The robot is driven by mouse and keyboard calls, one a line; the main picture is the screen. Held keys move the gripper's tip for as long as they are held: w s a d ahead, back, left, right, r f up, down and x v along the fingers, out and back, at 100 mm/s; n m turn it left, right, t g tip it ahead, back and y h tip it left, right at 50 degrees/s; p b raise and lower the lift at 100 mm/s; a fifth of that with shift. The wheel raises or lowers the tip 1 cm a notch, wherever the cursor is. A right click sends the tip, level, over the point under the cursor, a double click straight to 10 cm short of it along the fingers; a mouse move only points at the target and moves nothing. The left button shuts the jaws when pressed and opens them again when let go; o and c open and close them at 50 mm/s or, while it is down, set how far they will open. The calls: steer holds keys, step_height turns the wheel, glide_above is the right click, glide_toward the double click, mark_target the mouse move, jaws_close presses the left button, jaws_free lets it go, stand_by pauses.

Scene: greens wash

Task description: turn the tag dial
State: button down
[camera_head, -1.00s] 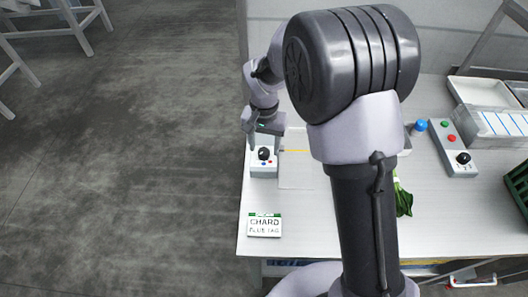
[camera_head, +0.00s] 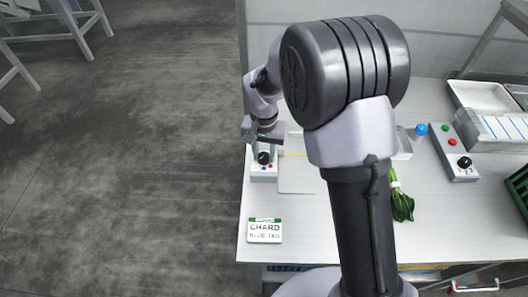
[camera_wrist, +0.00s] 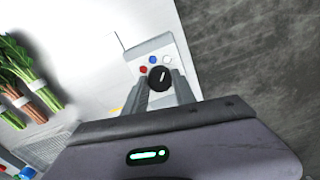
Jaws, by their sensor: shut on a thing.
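The tag dial (camera_wrist: 160,78) is a round black knob with a white pointer line on a light grey box (camera_wrist: 146,49). Blue, red and white dots sit around it. In the head view the dial (camera_head: 264,157) is at the table's left edge, on its box (camera_head: 263,174). My gripper (camera_wrist: 163,84) is over the box, with a finger on each side of the knob, shut on it. In the head view my gripper (camera_head: 264,147) comes down from above. A sign (camera_head: 265,230) reading "CHARD BLUE TAG" stands nearer on the table.
Bundled greens (camera_wrist: 28,80) lie on the table, partly behind my arm in the head view. A second grey box (camera_head: 454,152) with a black knob and red and green buttons stands at right, near a blue knob (camera_head: 421,129) and trays. Floor lies left of the table.

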mark_target(264, 155)
steer(key=n+p, duration=0.2)
steer(key=n, duration=0.2)
steer(key=shift+r, duration=0.1)
steer(key=shift+n+p, duration=1.1)
steer(key=shift+n, duration=1.1)
steer(key=c, duration=1)
jaws_free()
step_height(264, 155, up, 17)
steer(key=p, duration=0.5)
steer(key=shift+r, duration=0.1)
